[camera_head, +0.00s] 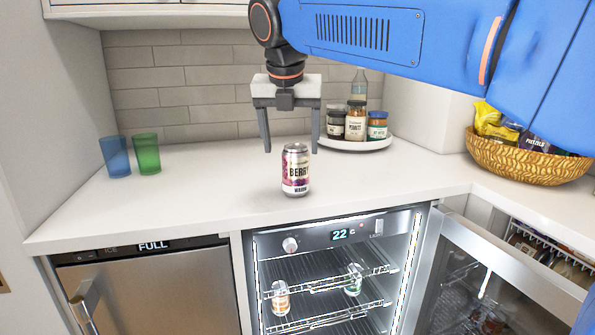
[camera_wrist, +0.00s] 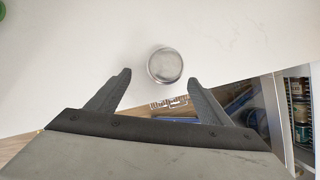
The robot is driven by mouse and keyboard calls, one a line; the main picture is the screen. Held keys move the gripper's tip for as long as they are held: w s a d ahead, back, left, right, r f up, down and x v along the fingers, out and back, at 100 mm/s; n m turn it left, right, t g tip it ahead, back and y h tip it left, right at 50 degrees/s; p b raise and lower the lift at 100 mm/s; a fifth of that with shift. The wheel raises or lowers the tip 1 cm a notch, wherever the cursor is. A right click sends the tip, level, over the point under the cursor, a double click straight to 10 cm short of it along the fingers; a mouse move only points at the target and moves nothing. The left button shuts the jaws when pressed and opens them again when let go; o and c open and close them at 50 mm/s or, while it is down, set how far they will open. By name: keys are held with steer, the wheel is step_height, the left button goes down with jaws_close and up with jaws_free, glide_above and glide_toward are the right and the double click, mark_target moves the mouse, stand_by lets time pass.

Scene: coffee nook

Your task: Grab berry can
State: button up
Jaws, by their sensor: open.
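The berry can (camera_head: 295,170) stands upright on the white counter near its front edge, above the open fridge. Its label reads BERRY. My gripper (camera_head: 291,150) is open and empty, pointing down above the counter close to the can. In the wrist view the can's silver top (camera_wrist: 165,66) lies just beyond the fingertips, between their lines and nearer the right finger. My gripper (camera_wrist: 158,78) shows both fingers spread there, with nothing between them. I cannot tell the exact height gap.
A blue cup (camera_head: 116,156) and a green cup (camera_head: 146,154) stand at left. A round tray (camera_head: 345,145) with jars and a bottle is behind. A snack basket (camera_head: 525,163) sits at right. The fridge door (camera_head: 500,262) hangs open below; other cans are inside.

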mark_target(292, 163)
steer(key=x, duration=0.6)
steer(key=shift+w+f, duration=0.15)
steer(key=shift+f, duration=0.1)
steer(key=shift+d+x, duration=0.2)
steer(key=shift+x, duration=1.1)
steer(key=shift+d+x, duration=0.15)
steer(key=shift+x, duration=1.2)
steer(key=shift+w+r, duration=0.1)
steer(key=shift+w, duration=0.05)
steer(key=c, duration=1.5)
